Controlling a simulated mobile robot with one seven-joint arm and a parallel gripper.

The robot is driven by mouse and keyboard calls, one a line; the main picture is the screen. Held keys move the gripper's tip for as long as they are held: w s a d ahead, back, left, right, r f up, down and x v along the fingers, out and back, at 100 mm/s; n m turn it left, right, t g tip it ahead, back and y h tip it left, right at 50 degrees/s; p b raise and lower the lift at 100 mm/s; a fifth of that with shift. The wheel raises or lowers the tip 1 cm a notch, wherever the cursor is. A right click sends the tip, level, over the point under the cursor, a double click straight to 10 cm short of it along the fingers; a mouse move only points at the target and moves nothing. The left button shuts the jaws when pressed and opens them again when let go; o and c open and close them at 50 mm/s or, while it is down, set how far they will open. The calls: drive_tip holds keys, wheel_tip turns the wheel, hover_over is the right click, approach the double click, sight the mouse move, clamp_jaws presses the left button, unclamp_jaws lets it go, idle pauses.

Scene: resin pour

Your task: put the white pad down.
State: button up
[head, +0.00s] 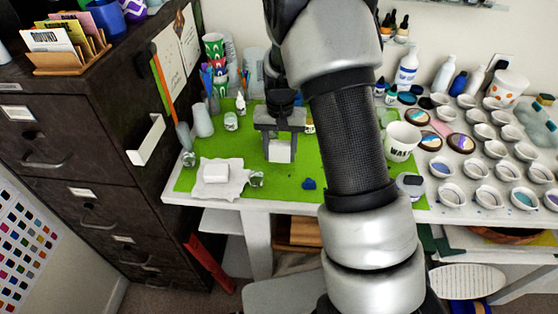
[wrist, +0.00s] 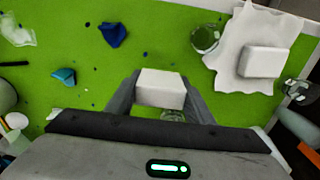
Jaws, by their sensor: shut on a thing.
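A white pad, a small block, (head: 279,152) is held between the two fingers of my gripper (head: 280,146), over the green mat (head: 240,188). In the wrist view the pad (wrist: 161,88) sits between the fingertips, with the mat (wrist: 190,110) behind it. I cannot tell how far above the mat it is. A second, similar white block (head: 216,172) lies on a crumpled white sheet (head: 236,185) at the mat's left; in the wrist view this block (wrist: 264,62) is at the upper right.
Clear glass jars (head: 256,179) stand beside the sheet. A dark blue scrap (head: 309,184) lies on the mat. A white mug (head: 402,140) and many small white cups (head: 485,196) stand to the right. Bare mat shows between the sheet and the blue scrap.

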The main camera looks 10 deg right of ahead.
sight(280, 161)
drive_tip(key=shift+f, duration=1.85)
drive_tip(key=shift+f, duration=0.1)
drive_tip(key=shift+f, duration=0.15)
drive_tip(key=o, duration=1.2)
